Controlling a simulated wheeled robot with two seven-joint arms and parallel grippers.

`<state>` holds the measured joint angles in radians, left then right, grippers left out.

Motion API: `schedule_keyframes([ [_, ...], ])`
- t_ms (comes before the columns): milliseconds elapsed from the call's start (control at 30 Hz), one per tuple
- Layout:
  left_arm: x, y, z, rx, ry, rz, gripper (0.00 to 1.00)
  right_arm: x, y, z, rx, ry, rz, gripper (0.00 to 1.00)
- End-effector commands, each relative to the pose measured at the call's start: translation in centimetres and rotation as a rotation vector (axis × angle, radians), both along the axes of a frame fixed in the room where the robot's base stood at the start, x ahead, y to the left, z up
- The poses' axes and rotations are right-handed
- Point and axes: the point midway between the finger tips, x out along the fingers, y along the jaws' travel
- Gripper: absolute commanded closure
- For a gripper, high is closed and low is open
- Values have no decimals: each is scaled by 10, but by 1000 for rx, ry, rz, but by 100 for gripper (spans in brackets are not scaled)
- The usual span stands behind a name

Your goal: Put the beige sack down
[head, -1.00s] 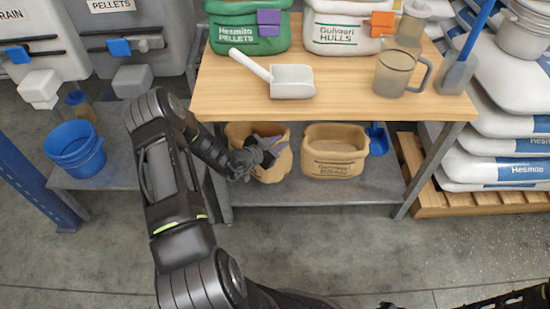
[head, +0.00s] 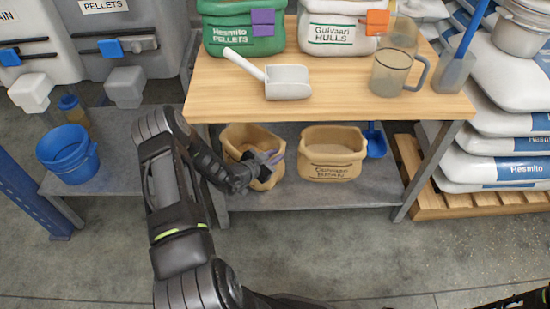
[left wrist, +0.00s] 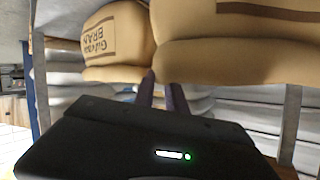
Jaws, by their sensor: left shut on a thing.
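My left gripper (head: 270,165) reaches under the wooden worktop and is shut on the open-topped beige sack (head: 238,142) by its front right side. This sack is tilted, with its base at or just above the grey lower shelf; I cannot tell whether it touches. In the left wrist view the purple fingers (left wrist: 163,92) meet a large beige sack (left wrist: 230,62). A second beige sack (head: 331,160), labelled bran, stands upright on the shelf to the right, apart from the first.
The lower shelf (head: 310,197) has bare room in front of the sacks. The wooden worktop (head: 335,100) overhangs them, with a white scoop (head: 287,82) and a jug (head: 392,72) on it. A blue scoop (head: 375,142) lies right of the second sack. A blue bucket (head: 68,155) stands left.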

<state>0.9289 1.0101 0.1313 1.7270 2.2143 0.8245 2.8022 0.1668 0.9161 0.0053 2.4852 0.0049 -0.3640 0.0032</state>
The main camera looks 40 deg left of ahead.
Motion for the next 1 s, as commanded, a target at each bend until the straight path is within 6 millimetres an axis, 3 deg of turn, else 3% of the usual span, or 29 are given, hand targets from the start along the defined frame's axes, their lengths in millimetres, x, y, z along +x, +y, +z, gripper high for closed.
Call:
schedule_keyframes([
  [100, 0, 0, 0, 1, 1, -1, 100, 0, 0, 0, 0, 0, 0, 64],
  [133, -2, -1, -3, -5, 10, 1, 82, 0, 0, 0, 0, 0, 0, 64],
  [400, -2, -1, -2, -3, 6, 1, 61, 0, 0, 0, 0, 0, 0, 64],
  [767, -7, 0, 2, -2, 5, 1, 61, 0, 1, 3, 1, 0, 1, 64],
  [1000, -39, 2, 18, -3, 7, 3, 61, -3, 3, 17, 5, 6, 9, 64],
])
